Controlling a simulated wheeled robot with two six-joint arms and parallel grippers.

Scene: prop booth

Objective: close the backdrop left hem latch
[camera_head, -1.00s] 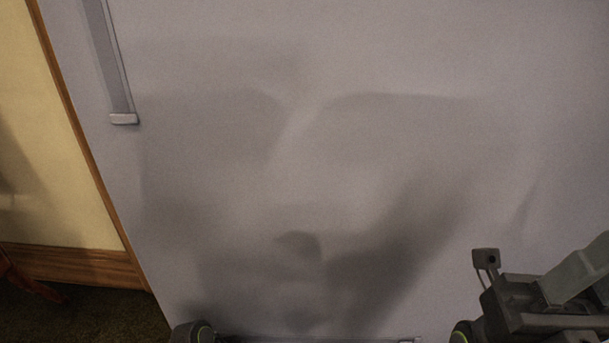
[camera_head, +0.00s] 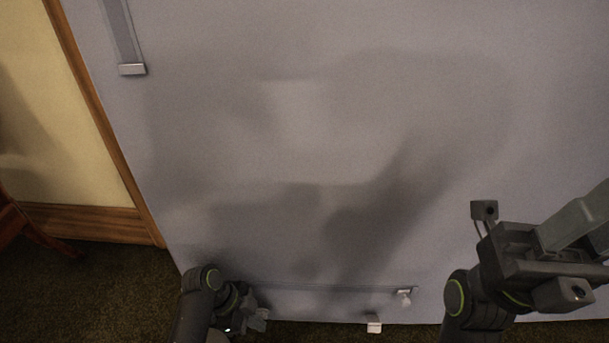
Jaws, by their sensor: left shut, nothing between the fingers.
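The backdrop (camera_head: 300,140) is a large pale grey sheet filling most of the head view. A thin hem bar (camera_head: 330,288) runs along its bottom, with a small whitish fitting (camera_head: 404,297) at its right end. A small white block (camera_head: 373,323) sits lower, at the sheet's bottom edge. I cannot tell whether either is the left hem latch. My left gripper (camera_head: 256,317) is shut and empty at the lower left, in front of the sheet's bottom edge, and covers the hem's left end. My right arm is at the lower right; its fingertips cannot be made out.
A grey strip with a pale end cap (camera_head: 131,69) hangs at the sheet's upper left. A wooden trim, cream wall (camera_head: 70,150) and baseboard (camera_head: 85,222) lie left. A reddish wooden leg (camera_head: 35,235) stands at the far left. Dark carpet (camera_head: 110,290) covers the floor.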

